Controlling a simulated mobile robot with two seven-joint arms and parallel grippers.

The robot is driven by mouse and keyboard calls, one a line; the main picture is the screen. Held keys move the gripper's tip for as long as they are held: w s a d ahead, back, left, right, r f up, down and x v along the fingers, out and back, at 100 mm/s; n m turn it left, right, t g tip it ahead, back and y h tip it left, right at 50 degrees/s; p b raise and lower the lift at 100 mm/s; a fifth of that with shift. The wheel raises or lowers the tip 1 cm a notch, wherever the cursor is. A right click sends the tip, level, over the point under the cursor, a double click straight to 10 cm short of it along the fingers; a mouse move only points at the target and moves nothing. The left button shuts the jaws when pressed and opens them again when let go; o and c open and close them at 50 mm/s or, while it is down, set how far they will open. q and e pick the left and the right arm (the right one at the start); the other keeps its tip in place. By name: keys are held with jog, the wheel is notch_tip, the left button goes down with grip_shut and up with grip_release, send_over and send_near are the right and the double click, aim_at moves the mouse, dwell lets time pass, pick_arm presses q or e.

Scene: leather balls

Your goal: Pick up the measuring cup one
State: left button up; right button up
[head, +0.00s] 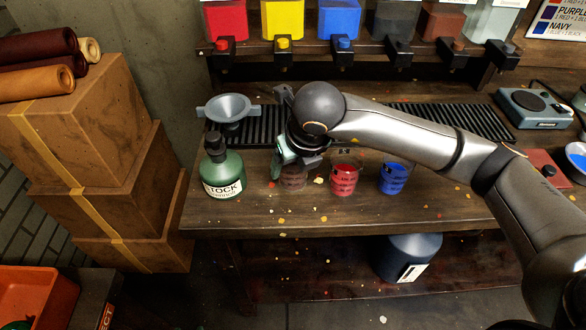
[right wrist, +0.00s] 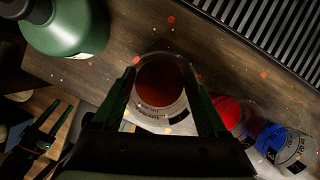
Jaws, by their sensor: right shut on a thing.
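The measuring cup (head: 292,181) is a clear cup with dark red-brown contents and stands at the left of a row of cups on the wooden bench. In the right wrist view the cup (right wrist: 160,84) shows from above, between my two fingers. My right gripper (head: 290,160) points down and is shut on the cup, with a finger on either side, also in the right wrist view (right wrist: 163,80). The arm hides part of the cup's top in the head view. My left gripper (right wrist: 52,115) appears only in the right wrist view, at lower left, fingers apart and empty.
A red cup (head: 344,180) and a blue cup (head: 393,177) stand to the right. A green stock bottle (head: 221,172) stands close on the left. A grey funnel (head: 229,107) and black ribbed rack (head: 425,118) are behind. The bench front is mostly clear.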

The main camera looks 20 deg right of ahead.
jog(key=s+d+r, duration=0.5)
jog(key=s+r, duration=0.5)
jog(key=s, duration=0.2)
jog(key=shift+s+d+r+b, duration=0.2)
jog(key=shift+s+r+b, duration=0.15)
jog(key=shift+r+b, duration=0.1)
jog(key=w+f+n+g+p, duration=0.1)
jog(key=n+g+p, duration=0.1)
jog(key=n, duration=0.9)
jog(key=w+f+n+g+p, duration=0.1)
jog(key=n+g, duration=0.3)
jog(key=n, duration=0.8)
jog(key=w+f+n+g+p, duration=0.1)
jog(key=n+p, duration=0.3)
jog(key=n, duration=0.7)
jog(key=shift+w+d+f+n+g+h, duration=0.1)
jog(key=shift+d+f+n+g+h, duration=0.15)
jog(key=shift+g, duration=0.2)
jog(key=shift+w+d+f+n+g+h, duration=0.15)
jog(key=shift+f+g, duration=0.15)
jog(key=shift+g, duration=0.15)
